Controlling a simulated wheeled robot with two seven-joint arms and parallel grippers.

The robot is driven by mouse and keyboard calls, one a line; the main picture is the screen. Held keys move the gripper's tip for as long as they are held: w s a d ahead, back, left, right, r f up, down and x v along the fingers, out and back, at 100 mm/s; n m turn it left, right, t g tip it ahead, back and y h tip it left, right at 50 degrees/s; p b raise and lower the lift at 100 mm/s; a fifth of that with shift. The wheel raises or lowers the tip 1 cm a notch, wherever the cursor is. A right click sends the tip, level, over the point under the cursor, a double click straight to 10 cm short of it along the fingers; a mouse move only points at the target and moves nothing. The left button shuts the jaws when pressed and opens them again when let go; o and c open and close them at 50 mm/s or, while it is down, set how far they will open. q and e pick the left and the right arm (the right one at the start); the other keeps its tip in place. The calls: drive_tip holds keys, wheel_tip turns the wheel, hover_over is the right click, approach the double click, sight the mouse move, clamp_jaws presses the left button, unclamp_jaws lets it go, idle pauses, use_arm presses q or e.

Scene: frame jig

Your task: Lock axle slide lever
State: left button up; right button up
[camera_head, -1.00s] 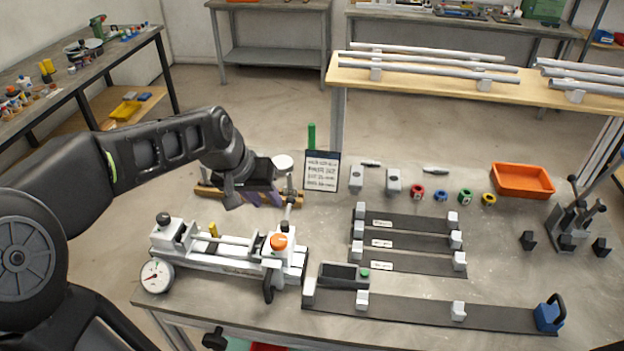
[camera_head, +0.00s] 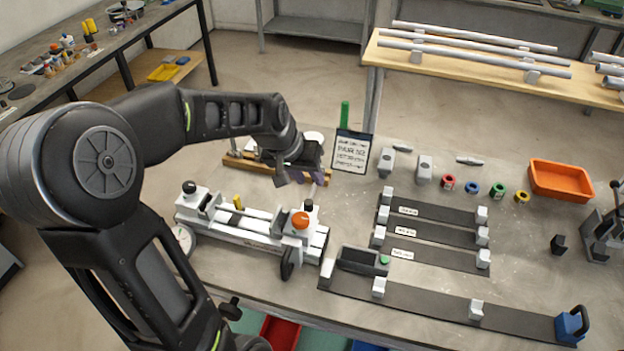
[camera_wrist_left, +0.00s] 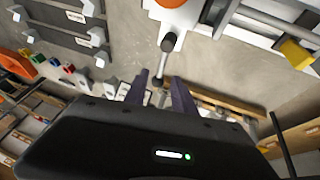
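The white axle jig (camera_head: 240,228) lies on the table, with an orange knob (camera_head: 300,220) at its right end. A thin lever with a dark knob (camera_head: 309,205) stands beside the orange knob. My left gripper (camera_head: 302,178) is above the table behind the jig's right end. My right gripper is not in view.
A sign (camera_head: 352,152) and a wooden rack (camera_head: 240,162) stand behind the jig. A black tray (camera_head: 360,262) lies right of it, with dark strips (camera_head: 430,228) beyond. An orange bin (camera_head: 560,180) stands at the back right.

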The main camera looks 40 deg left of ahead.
sight(314, 185)
use_arm(q)
drive_tip(key=shift+x, duration=1.5)
drive_tip(key=shift+c, duration=0.5)
clamp_jaws()
